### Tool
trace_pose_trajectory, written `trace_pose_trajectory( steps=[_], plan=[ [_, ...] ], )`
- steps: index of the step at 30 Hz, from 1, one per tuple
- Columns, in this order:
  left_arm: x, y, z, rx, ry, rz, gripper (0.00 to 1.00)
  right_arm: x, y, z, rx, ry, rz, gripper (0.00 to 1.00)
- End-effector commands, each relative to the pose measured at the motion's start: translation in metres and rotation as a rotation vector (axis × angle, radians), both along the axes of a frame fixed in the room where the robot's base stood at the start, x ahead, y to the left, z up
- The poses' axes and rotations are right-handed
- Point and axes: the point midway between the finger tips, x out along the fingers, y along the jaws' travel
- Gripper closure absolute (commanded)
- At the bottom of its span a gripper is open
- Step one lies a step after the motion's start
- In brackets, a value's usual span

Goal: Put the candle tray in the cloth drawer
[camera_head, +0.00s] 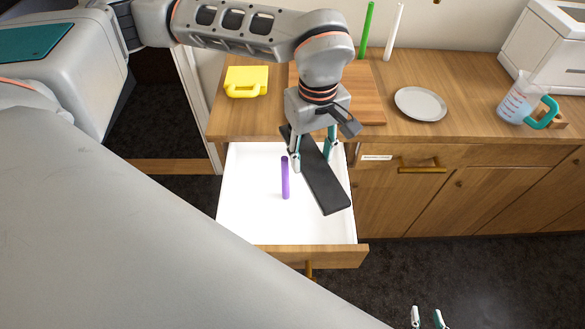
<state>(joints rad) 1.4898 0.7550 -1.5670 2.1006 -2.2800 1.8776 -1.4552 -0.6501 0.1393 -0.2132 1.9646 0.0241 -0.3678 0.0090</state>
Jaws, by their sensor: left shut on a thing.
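My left gripper (313,160) is shut on a long dark tray (326,188), with one finger on each side of it. The tray is above the open white drawer (245,205), slanting from the cabinet edge towards the drawer's front right. I cannot tell whether it touches the drawer. A purple candle (285,180) is in the drawer area, just left of the tray; I cannot tell whether it stands or lies. My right gripper (427,319) is at the bottom edge, its fingertips apart, far from the drawer; only the tips show.
A yellow cup-like object (246,81), a wooden board (366,90), a grey plate (421,104) and a measuring jug (522,97) are on the counter. Green (367,28) and white (394,32) candles stand at the back. A closed, labelled drawer (460,157) is to the right.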

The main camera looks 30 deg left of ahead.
Motion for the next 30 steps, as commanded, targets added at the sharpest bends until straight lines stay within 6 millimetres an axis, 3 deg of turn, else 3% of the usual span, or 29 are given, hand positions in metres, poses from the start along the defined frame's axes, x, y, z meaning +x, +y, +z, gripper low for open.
trace_pose_trajectory(
  steps=[15,26,30],
  plan=[
    [-0.001,0.000,-0.123,0.001,0.007,0.004,0.81,0.002,-0.002,-0.007,-0.009,-0.001,0.001,0.70],
    [0.000,0.000,-0.153,0.000,0.002,0.004,0.81,0.002,-0.003,-0.009,-0.013,-0.001,0.001,0.70],
    [-0.001,0.000,-0.174,0.001,0.004,0.004,0.81,0.001,-0.003,-0.012,-0.014,0.000,0.001,0.70]
  ],
)
